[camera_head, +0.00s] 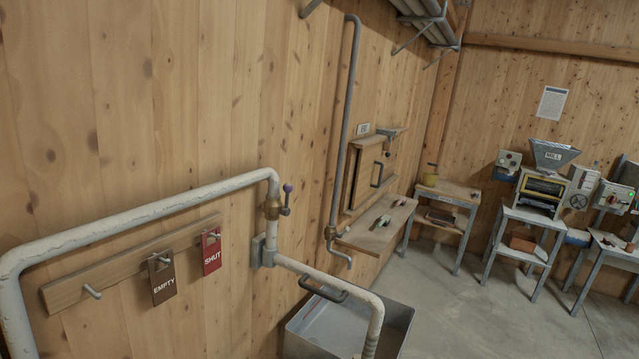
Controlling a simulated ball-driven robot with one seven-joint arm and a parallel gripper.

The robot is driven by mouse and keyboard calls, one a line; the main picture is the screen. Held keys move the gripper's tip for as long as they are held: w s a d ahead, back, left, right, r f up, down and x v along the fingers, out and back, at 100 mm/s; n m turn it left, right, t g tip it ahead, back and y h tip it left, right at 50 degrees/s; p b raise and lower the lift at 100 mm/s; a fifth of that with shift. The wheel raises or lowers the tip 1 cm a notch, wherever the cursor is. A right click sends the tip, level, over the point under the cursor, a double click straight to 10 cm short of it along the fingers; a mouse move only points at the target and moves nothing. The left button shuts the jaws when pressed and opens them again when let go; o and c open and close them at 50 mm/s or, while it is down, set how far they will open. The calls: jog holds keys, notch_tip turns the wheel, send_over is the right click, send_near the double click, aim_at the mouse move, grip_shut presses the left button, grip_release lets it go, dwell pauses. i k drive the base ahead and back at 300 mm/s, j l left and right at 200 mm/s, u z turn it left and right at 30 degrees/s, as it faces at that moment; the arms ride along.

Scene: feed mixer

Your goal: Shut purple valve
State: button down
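The purple valve (287,188) sits on the short upright stretch of a white pipe near the wooden wall, left of the picture's middle. My gripper is not in view, and nothing touches the valve.
A peg board holds a brown EMPTY tag (162,279) and a red SHUT tag (211,252). A grey metal bin (398,318) with a dark handle (322,290) stands below. A wooden shelf (372,238) and mill table (528,218) stand farther back. Grey floor between is clear.

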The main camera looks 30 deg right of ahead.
aim_at(288, 188)
jog(key=l+u, duration=0.35)
jog(key=l, duration=2)
jog(key=i+l, duration=0.15)
jog(key=l, duration=0.2)
jog(key=i+l+u, duration=0.15)
jog(key=l, duration=0.2)
jog(key=i+l, duration=0.15)
jog(key=l, duration=0.25)
jog(key=i+l+u, duration=0.1)
jog(key=l, duration=0.25)
jog(key=i+l, duration=0.15)
jog(key=l, duration=0.25)
jog(key=i+l+u, duration=0.1)
jog(key=i+l, duration=0.2)
jog(key=i, duration=0.25)
